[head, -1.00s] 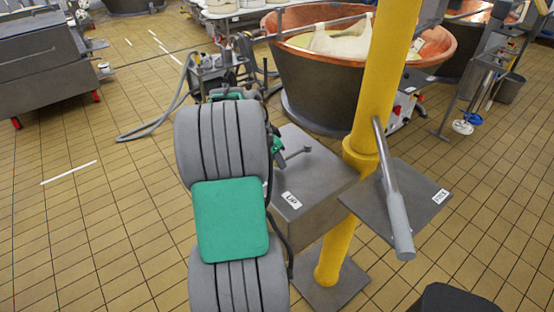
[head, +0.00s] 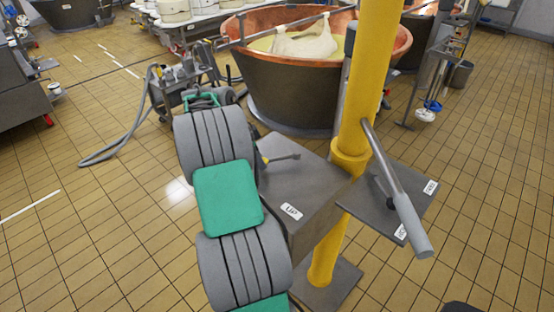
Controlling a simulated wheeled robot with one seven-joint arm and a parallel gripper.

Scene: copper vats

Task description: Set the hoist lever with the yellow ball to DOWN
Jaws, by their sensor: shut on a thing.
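My grey and green arm covers the area left of the yellow end. My gripper is hidden behind the arm, so its hold on the ball does not show. I cannot read any DOWN mark beside this lever.
A yellow post (head: 367,85) stands right of the box. A long lever with a grey handle (head: 414,226) slants over a labelled plate (head: 372,205) on the post. A copper vat (head: 290,85) stands behind. A hose cart (head: 185,85) is at back left. Tiled floor is open at left.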

